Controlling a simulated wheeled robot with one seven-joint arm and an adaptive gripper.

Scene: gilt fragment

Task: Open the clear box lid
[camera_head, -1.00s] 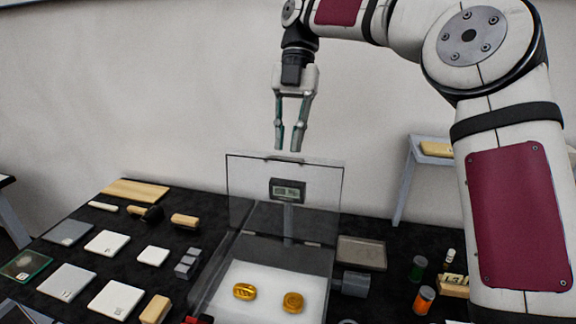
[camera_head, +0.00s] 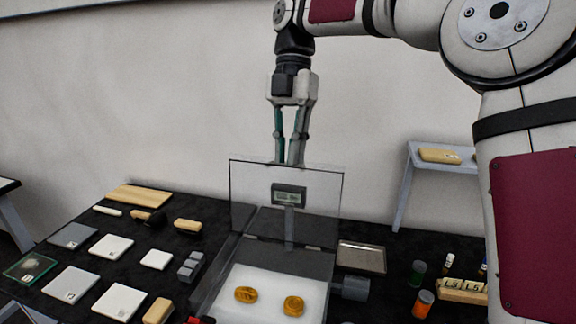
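The clear box (camera_head: 212,276) stands on the black table with its clear lid (camera_head: 255,190) raised upright at the back. Two gold pieces (camera_head: 246,295) and (camera_head: 294,306) lie on the white floor of the box. A small grey display (camera_head: 289,195) shows through the lid. My gripper (camera_head: 289,163) points down at the lid's top edge, with its fingertips level with or just behind that edge. The fingers are a little apart, and nothing shows between them. I cannot tell whether they touch the lid.
White and grey tiles (camera_head: 111,246), a brush and wooden blocks lie left of the box. A flat tray (camera_head: 362,257), a green jar (camera_head: 417,273) and an orange jar (camera_head: 423,304) stand to its right. A side stand (camera_head: 408,165) is behind.

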